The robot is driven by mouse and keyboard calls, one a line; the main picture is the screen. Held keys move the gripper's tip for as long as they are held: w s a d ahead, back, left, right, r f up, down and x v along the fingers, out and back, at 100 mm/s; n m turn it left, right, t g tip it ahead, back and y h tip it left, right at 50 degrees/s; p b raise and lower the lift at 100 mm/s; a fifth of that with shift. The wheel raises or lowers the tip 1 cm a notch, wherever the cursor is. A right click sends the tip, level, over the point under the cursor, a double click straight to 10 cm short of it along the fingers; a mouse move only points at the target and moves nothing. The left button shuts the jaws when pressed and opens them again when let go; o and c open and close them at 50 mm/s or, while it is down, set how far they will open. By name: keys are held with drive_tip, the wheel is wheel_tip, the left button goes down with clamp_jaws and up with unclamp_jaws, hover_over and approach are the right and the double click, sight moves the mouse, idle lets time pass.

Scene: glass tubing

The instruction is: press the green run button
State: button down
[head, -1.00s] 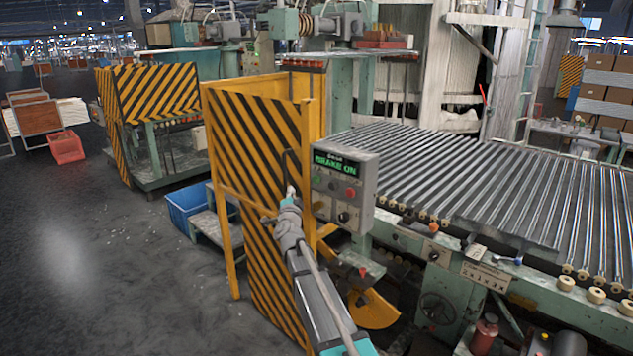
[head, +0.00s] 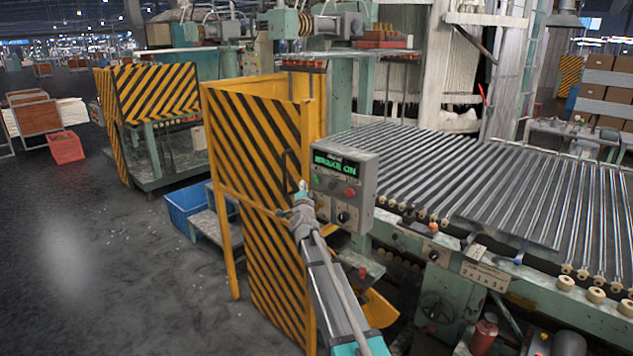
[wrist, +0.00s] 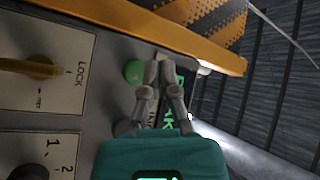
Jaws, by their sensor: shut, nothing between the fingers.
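The green button (wrist: 133,72) is a round cap on the grey control box. It is small in the head view (head: 316,180), left on the panel's front. The control box (head: 367,190) has a lit display (head: 335,163) reading "BRAKE ON" in green. My gripper (head: 303,186) is shut and empty, just left of the box. In the wrist view its fingertips (wrist: 162,58) lie right beside the green button and cover part of the panel and display lettering. I cannot tell whether they touch the panel.
A red button (head: 350,192) and a black knob (head: 343,217) sit on the same panel. A yellow key switch (wrist: 35,67) marked LOCK is near in the wrist view. A yellow-black striped guard (head: 252,140) stands close left of my arm. A roller conveyor (head: 460,180) extends right.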

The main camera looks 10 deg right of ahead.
sight(313, 178)
drive_tip(key=shift+w+d, duration=0.75)
drive_tip(key=shift+d, duration=0.35)
drive_tip(key=shift+w+d, duration=0.5)
drive_tip(key=shift+d, duration=0.25)
idle(2.1)
drive_tip(key=shift+s+a, duration=0.55)
drive_tip(key=shift+a, duration=0.2)
idle(0.5)
drive_tip(key=s+a, duration=0.1)
drive_tip(key=a, duration=0.1)
drive_tip(key=s+a, duration=0.2)
idle(0.6)
idle(0.5)
